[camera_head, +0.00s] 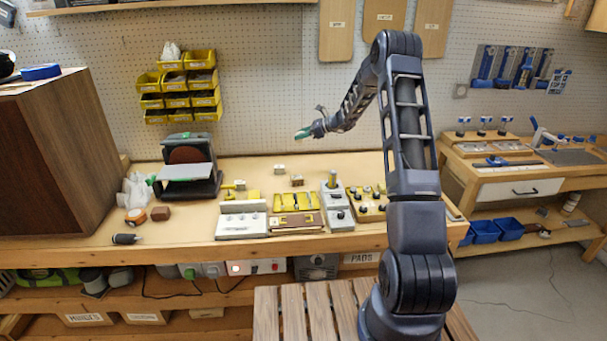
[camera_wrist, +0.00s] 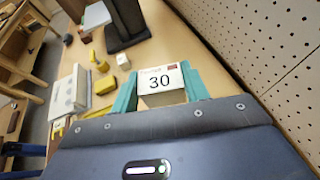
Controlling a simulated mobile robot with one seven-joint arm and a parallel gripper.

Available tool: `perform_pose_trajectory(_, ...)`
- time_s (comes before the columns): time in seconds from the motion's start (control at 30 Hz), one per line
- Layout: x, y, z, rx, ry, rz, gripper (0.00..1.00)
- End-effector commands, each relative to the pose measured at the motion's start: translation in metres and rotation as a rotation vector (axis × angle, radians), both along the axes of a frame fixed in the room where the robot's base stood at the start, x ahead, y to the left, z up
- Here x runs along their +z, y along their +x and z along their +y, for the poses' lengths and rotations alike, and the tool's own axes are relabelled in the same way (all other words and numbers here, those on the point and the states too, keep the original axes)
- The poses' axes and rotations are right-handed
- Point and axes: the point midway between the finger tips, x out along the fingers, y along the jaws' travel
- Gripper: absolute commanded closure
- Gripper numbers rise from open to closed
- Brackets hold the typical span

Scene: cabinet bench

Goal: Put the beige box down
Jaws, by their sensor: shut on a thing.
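The beige box (camera_wrist: 162,80) shows in the wrist view, with a white face marked "30" and a beige side below it. It sits between the two teal fingers of my gripper (camera_wrist: 160,92), which is shut on it. In the head view my gripper (camera_head: 303,133) is held in the air above the back part of the bench (camera_head: 245,170), in front of the pegboard. In the head view the box itself is too small to make out at the fingers. The box appears clear of the bench.
Two small blocks (camera_head: 280,169) (camera_head: 297,180) stand on the bench below my gripper. A belt sander (camera_head: 188,170) stands to the left. Several control panels and trays (camera_head: 296,201) line the front middle. Yellow bins (camera_head: 180,88) hang on the pegboard. Bare wood lies around the small blocks.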

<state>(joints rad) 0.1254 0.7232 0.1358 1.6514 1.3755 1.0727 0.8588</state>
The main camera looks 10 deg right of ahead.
Motion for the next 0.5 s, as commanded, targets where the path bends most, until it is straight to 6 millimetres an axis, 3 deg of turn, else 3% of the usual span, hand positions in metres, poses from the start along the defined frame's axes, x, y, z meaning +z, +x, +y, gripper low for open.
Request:
perform_pose_trajectory(0.1,0.014,0.017,-0.009,-0.091,-0.001,-0.003,0.79)
perform_pose_trajectory(0.23,0.016,0.025,-0.015,-0.136,0.000,0.000,0.79)
perform_pose_trajectory(0.37,-0.002,0.026,-0.016,-0.143,0.000,0.003,0.79)
perform_pose_trajectory(0.5,-0.033,0.025,-0.016,-0.141,0.000,0.004,0.79)
